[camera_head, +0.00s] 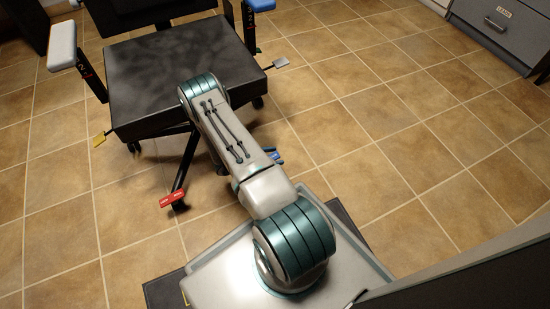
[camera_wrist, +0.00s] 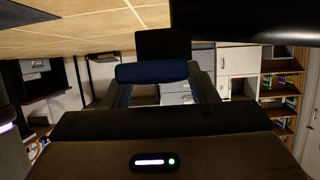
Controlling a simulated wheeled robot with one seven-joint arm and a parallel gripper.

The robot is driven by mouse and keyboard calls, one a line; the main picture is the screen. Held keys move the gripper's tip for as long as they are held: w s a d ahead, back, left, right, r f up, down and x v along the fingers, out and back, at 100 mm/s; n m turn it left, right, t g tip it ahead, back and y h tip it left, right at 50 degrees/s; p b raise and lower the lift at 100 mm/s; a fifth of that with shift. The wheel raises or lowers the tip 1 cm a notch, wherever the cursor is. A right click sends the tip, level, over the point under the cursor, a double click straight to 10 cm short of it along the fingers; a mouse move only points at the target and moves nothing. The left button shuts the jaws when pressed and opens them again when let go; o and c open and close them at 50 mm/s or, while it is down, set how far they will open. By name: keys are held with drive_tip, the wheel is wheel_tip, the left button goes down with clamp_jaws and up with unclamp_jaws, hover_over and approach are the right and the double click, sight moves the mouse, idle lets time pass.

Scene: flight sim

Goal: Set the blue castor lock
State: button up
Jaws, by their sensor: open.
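The office chair (camera_head: 180,65) has a dark seat and stands at the upper left in the head view. A small blue part (camera_head: 274,156), which looks like the blue castor lock, shows low by the right side of my forearm, partly hidden by it. A red castor lock (camera_head: 172,199) is on a dark leg at the front. The head view hides my gripper.
A yellow tab (camera_head: 100,139) and a grey tab (camera_head: 281,62) stick out beside the seat. Armrests, one white (camera_head: 62,46) and one blue (camera_head: 262,4), rise above it. Grey drawers (camera_head: 505,30) stand at the upper right. The tiled floor right of my arm is clear.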

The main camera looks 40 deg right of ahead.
drive_tip(key=shift+s+d+f, duration=0.1)
drive_tip(key=shift+d+f, duration=0.05)
drive_tip(key=shift+d, duration=0.2)
drive_tip(key=c, duration=1)
drive_tip(key=shift+d+y+p, duration=0.1)
drive_tip(key=shift+y+p, duration=0.6)
drive_tip(key=shift+p, duration=0.1)
drive_tip(key=shift+y+p, duration=0.4)
drive_tip(key=shift+y, duration=0.1)
drive_tip(key=shift+f+t+y+p, duration=0.7)
drive_tip(key=shift+y, duration=0.6)
drive_tip(key=o, duration=1)
